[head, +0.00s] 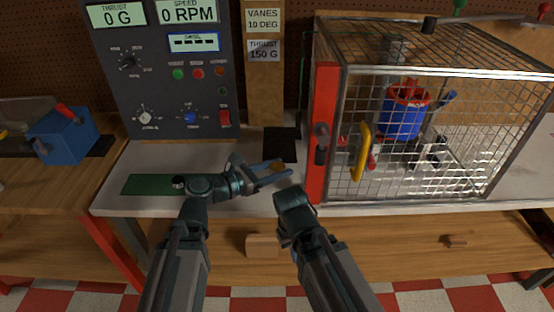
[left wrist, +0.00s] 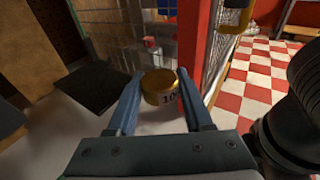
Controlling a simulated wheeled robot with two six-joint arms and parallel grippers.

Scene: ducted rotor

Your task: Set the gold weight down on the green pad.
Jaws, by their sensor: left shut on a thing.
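My left gripper (head: 266,173) is shut on the gold weight (head: 278,166), over the bench in front of the black square. The left wrist view shows the weight (left wrist: 160,82), a short gold disc with a "10" mark, between the tips of the two blue fingers (left wrist: 156,92). The green pad (head: 145,184) lies flat on the left part of the bench, well to the left of the weight. My left wrist covers the area by its right end. My right arm's end (head: 292,198) is close to the left gripper; its fingers do not show clearly.
A black square (head: 282,144) lies on the bench behind the left gripper. A wire cage with a red post (head: 325,130) and yellow handle (head: 362,150) stands to the right. A control panel (head: 170,70) stands behind the pad. A small silver-and-black thing (head: 178,181) sits at the pad's right end.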

